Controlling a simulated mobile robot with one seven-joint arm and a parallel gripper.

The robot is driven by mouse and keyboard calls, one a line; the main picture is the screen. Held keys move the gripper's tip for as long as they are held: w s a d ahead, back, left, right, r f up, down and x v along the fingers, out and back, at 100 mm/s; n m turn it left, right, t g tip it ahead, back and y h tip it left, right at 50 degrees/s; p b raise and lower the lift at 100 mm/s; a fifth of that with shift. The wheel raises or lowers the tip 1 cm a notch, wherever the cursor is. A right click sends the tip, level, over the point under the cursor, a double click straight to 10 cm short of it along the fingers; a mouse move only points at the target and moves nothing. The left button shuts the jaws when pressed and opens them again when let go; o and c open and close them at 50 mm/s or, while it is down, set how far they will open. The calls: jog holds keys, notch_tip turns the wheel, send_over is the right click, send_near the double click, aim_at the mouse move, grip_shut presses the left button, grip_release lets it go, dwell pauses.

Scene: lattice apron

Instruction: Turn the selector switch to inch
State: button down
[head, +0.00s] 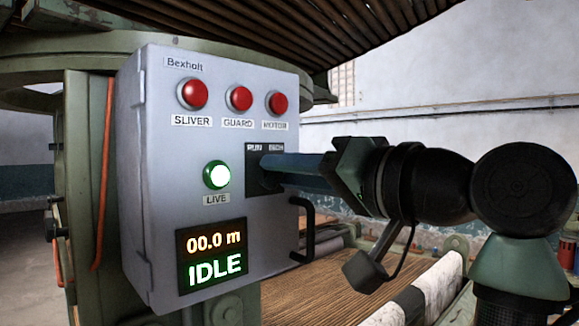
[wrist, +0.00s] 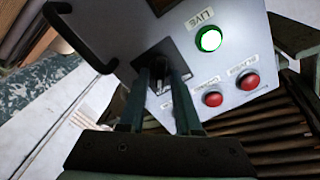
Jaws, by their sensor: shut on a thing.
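The selector switch's black plate (head: 253,184) is on the front of the grey control box (head: 150,150), right of the green light. Its two top labels appear to read RUN and INCH. My gripper (head: 268,171) reaches in from the right, its fingers shut on the switch knob. In the wrist view my gripper (wrist: 158,76) has a finger on each side of the dark knob (wrist: 157,82). The fingers hide most of the knob, so I cannot tell which label it points to.
Three red lamps, SLIVER (head: 193,94), GUARD (head: 239,98) and MOTOR (head: 277,103), sit above. The green LIVE lamp (head: 216,174) is lit. The display (head: 212,256) reads 00.0 m and IDLE. A black handle (head: 309,232) sticks out below my fingers, close by.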

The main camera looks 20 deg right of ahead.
jog(key=shift+r+m, duration=0.15)
jog(key=shift+m, duration=0.55)
jog(key=c, duration=0.9)
grip_release()
jog(key=shift+o, duration=0.2)
jog(key=shift+w, duration=0.1)
